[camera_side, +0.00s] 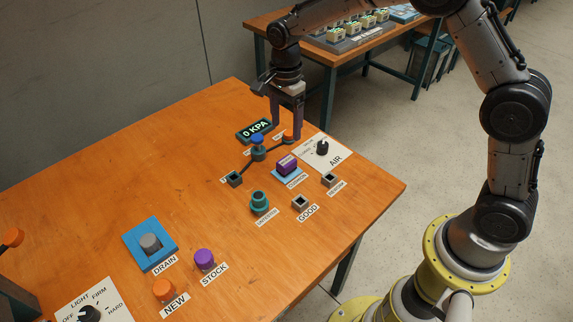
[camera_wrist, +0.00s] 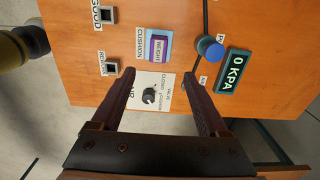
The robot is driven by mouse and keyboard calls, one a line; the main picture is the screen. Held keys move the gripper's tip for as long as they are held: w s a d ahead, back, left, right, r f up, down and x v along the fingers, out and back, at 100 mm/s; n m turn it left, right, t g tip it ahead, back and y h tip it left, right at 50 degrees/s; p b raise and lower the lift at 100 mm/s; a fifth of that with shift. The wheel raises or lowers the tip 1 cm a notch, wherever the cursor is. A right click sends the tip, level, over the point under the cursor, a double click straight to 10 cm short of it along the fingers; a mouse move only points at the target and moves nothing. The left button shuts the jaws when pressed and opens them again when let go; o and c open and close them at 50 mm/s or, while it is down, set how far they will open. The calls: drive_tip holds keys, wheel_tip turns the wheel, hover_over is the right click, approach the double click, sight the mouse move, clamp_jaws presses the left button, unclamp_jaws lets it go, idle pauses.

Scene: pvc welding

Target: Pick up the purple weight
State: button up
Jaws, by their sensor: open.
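The purple weight (camera_side: 287,164) sits on a blue pad labelled CUSHION (camera_side: 287,175), right of the middle of the orange table. In the wrist view the weight (camera_wrist: 159,47) shows its WEIGHT label, on its pad just beyond the fingertips. My gripper (camera_side: 287,132) is open and empty, fingers pointing down, behind the weight near the pressure display. In the wrist view my gripper (camera_wrist: 158,78) has its two fingers wide apart, with the AIR dial (camera_wrist: 149,96) seen between them. The gripper is not touching the weight.
The 0 KPA display (camera_side: 255,131) is at the back. A teal fitting (camera_side: 260,201) and small square sockets (camera_side: 300,203) surround the cushion. A purple STOCK cylinder (camera_side: 204,260) stands front left.

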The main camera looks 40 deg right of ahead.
hover_over(286, 160)
wheel_tip(286, 160, down, 7)
drive_tip(key=shift+d+f, duration=0.1)
drive_tip(key=shift+f, duration=0.1)
drive_tip(key=shift+s+f, duration=0.15)
drive_tip(key=shift+f, duration=2.5)
drive_tip(key=shift+c, duration=0.3)
clamp_jaws()
drive_tip(key=shift+r, duration=0.1)
